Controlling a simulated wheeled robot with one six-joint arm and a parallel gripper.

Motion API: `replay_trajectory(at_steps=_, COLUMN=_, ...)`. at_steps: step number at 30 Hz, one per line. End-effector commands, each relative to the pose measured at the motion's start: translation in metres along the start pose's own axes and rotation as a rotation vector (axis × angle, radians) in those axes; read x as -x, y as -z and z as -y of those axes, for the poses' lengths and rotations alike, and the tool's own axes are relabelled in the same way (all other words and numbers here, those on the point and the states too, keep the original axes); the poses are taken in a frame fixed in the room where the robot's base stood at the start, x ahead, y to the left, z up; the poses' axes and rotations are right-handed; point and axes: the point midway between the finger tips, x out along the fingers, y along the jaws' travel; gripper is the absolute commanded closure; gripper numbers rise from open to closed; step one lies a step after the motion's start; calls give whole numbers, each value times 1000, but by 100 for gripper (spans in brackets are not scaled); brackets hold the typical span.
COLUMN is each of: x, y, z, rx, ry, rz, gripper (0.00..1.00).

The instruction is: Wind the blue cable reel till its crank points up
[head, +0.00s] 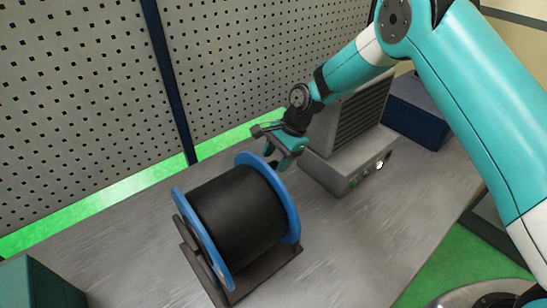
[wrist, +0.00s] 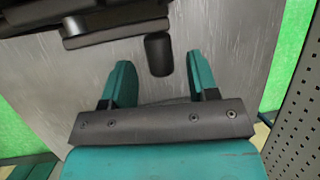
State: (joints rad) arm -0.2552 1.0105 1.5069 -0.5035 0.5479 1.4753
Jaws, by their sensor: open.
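The cable reel (head: 293,219) has blue flanges and a black wound drum, and sits on a dark stand on the grey bench. My gripper (head: 279,155) is just past the reel's far right flange, pointing down. In the wrist view my gripper (wrist: 158,62) has its two teal fingers spread apart. A dark crank arm (wrist: 115,29) crosses the top of that view, and its black cylindrical handle (wrist: 158,56) appears between the fingertips, with a gap on each side. Whether the handle is level with the fingertips in depth is unclear. The reel hides the crank in the head view.
A grey machine (head: 345,165) with a vented top and front knobs stands right of my gripper. A dark blue box (head: 415,112) is behind it. A perforated panel (head: 80,100) rises behind the bench. A dark green box (head: 38,285) is at lower left. The bench front right is clear.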

Motion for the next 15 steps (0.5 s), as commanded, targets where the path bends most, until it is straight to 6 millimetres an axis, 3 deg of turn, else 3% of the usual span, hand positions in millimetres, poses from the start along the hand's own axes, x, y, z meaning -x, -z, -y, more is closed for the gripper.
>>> replay_trajectory(at_steps=6, x=-17, y=0, z=0, rx=0, ry=-1, rz=-1, gripper=46)
replay_trajectory(at_steps=15, x=-19, y=0, z=0, rx=0, ry=0, rz=-1, gripper=48)
